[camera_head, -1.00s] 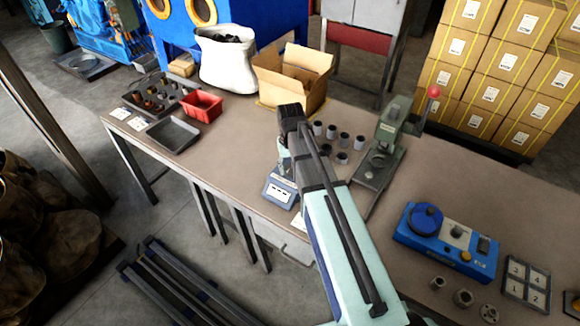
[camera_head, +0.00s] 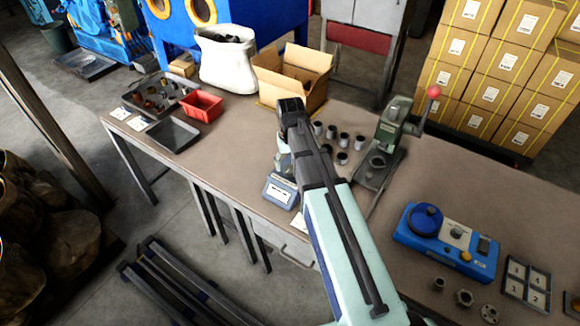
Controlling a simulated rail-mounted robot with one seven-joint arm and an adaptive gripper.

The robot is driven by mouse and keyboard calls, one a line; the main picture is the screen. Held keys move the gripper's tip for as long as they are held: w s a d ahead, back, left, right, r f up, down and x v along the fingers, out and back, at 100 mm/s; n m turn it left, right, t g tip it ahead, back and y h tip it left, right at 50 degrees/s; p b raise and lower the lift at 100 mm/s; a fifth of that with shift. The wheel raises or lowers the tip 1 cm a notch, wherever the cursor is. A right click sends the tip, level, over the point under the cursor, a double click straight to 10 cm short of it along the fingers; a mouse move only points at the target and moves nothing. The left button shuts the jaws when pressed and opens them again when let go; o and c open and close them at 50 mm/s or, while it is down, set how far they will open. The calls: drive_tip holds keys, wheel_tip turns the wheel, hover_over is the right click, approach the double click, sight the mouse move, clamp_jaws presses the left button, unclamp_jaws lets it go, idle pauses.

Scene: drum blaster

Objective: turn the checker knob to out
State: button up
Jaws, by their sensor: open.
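The checker appears to be the blue box (camera_head: 445,243) on the right part of the bench. A round blue disc (camera_head: 426,220) sits at its left end. A small dark knob (camera_head: 457,231) is near its middle, with an orange button (camera_head: 465,256) and a dark panel at its right. The knob's pointer and any labels are too small to read. My arm (camera_head: 345,235) reaches up the middle of the picture, left of the box and apart from it. My gripper's fingers do not show; the arm seems to hide them.
A lever press (camera_head: 385,145) with a red ball handle stands behind the box. Several grey cylinders stand left of it. A small scale (camera_head: 281,191) is beside my arm. A numbered tray (camera_head: 527,282) and several small metal parts lie near the box. The bench's right rear is clear.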

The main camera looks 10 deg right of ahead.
sight(290, 169)
wheel_tip(290, 169, up, 10)
idle(0.4)
idle(0.3)
